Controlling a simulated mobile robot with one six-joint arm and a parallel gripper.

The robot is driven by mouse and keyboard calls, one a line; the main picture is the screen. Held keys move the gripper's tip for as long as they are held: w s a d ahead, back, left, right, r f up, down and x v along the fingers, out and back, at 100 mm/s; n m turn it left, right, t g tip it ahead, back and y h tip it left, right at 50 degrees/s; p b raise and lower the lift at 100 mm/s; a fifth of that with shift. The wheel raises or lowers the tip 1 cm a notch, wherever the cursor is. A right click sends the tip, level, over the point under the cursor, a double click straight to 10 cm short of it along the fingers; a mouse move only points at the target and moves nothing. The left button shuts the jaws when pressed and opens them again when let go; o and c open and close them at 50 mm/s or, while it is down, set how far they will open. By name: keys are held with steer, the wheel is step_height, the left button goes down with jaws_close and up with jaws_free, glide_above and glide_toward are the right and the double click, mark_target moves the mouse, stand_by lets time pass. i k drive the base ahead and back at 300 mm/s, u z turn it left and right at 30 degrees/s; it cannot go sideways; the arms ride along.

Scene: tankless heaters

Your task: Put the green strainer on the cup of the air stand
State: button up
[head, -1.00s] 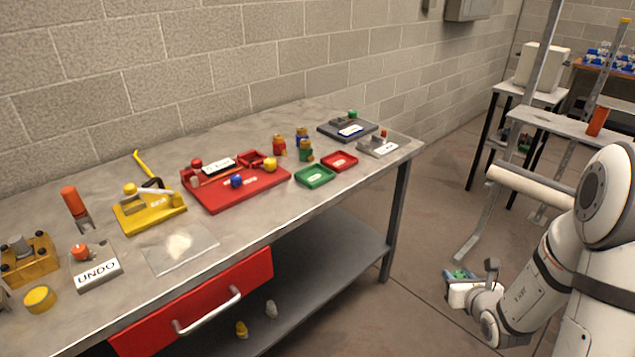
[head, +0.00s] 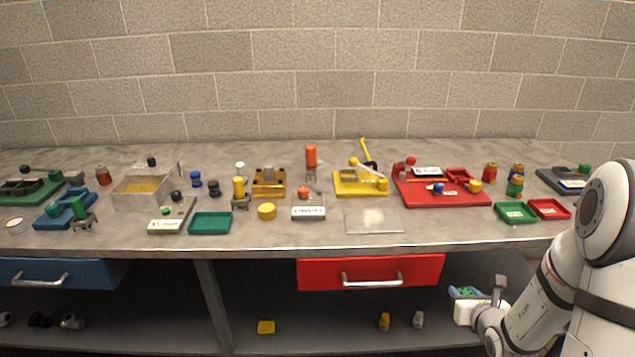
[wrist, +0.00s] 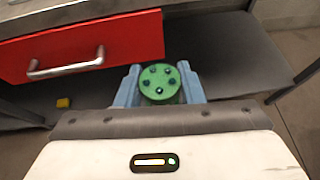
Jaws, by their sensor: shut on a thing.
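The green strainer (wrist: 160,83), a round disc with several dark holes, sits between the pale blue fingers of my gripper (wrist: 159,88) in the wrist view. My gripper is shut on it. In the head view my gripper (head: 467,293) is at the lower right, in front of the bench and below its top, with a bit of green at its fingers. I cannot tell which item is the air stand, as the labels are too small to read. Its cup cannot be picked out either.
The bench top (head: 270,238) carries many small stations, including a red board (head: 440,199), a yellow stand (head: 350,188) and a green tray (head: 211,223). A red drawer (head: 320,272) and a blue drawer (head: 60,272) are under it. The lower shelf holds a few small pieces.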

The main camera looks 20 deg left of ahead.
mark_target(360, 179)
steer(key=u, duration=0.75)
